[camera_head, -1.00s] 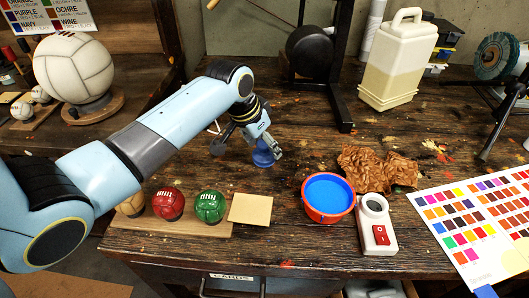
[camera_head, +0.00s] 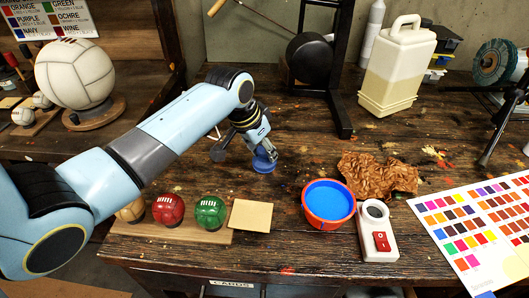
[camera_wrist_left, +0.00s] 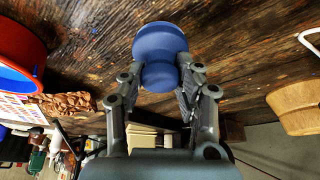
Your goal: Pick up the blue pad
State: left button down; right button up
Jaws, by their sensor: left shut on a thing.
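The blue pad (camera_head: 262,166) is a round blue piece with a wide disc and a narrower knob. It is at the middle of the bench in the head view. In the left wrist view the pad (camera_wrist_left: 160,42) fills the space in front of the fingers. My left gripper (camera_head: 266,153) is shut on the pad's knob, with one finger on each side. The fingers hide part of the pad in the head view. I cannot tell whether its disc touches the bench. My right gripper is not in view.
A red bowl of blue paint (camera_head: 328,203) and a white device (camera_head: 377,238) stand to the right. Red (camera_head: 168,210) and green (camera_head: 209,212) balls sit on a wooden board near the front edge. Crumpled brown paper (camera_head: 378,176) lies behind the bowl. The bench behind the pad is mostly clear.

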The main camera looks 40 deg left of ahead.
pick_arm(q)
notch_tip(320, 180, up, 3)
jog(key=shift+w+r, duration=0.1)
jog(key=shift+r, duration=0.1)
jog(key=s+d+r+b, duration=0.1)
jog(key=s+d+r, duration=0.1)
jog(key=d+r, duration=0.5)
jog(key=d, duration=0.4)
jog(key=shift+d+r, duration=0.25)
jog(key=shift+d, duration=0.05)
jog(key=c, duration=1.4)
grip_release()
jog(key=shift+c, duration=0.2)
jog(key=c, duration=0.5)
jog(key=shift+f, duration=0.1)
